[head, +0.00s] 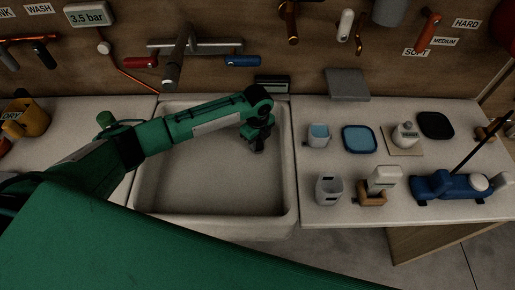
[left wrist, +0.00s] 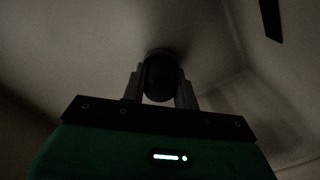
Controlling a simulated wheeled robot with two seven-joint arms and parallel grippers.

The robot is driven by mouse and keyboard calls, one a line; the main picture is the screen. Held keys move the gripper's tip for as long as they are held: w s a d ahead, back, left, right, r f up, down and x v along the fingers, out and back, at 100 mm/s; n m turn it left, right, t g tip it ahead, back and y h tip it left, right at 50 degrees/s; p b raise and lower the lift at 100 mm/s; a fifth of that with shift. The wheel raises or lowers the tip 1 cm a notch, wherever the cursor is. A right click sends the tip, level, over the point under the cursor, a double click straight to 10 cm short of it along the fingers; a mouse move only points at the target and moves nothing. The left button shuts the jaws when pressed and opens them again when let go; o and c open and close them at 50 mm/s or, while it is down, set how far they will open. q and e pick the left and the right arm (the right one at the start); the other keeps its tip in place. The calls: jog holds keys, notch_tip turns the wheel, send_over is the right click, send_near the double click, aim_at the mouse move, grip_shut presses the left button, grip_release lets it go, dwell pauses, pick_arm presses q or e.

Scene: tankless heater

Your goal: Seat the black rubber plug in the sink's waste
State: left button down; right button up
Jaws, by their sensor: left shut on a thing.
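My left gripper (head: 256,146) reaches down into the right back part of the white sink (head: 205,205). In the left wrist view its two fingers (left wrist: 160,92) are shut on a dark rounded thing, which looks like the black rubber plug (left wrist: 160,78). The plug is between the fingertips, close to the pale sink floor. A dark patch shows just beyond it; I cannot tell whether it is shadow or the waste. The waste is not clearly visible in either view. Whether the plug touches the sink floor cannot be told. My right gripper is not in view.
A tap spout (head: 173,70) hangs over the sink's back edge, left of the gripper. The right counter holds a light cup (head: 319,135), a blue dish (head: 360,139) and a blue tool (head: 452,187). The sink's front is clear.

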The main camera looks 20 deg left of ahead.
pick_arm(q)
jog(key=c, duration=1)
grip_release()
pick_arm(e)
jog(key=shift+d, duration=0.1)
pick_arm(q)
notch_tip(320, 180, up, 7)
jog(key=shift+f+b, duration=0.1)
jog(key=shift+b, duration=0.3)
jog(key=shift+r, duration=0.35)
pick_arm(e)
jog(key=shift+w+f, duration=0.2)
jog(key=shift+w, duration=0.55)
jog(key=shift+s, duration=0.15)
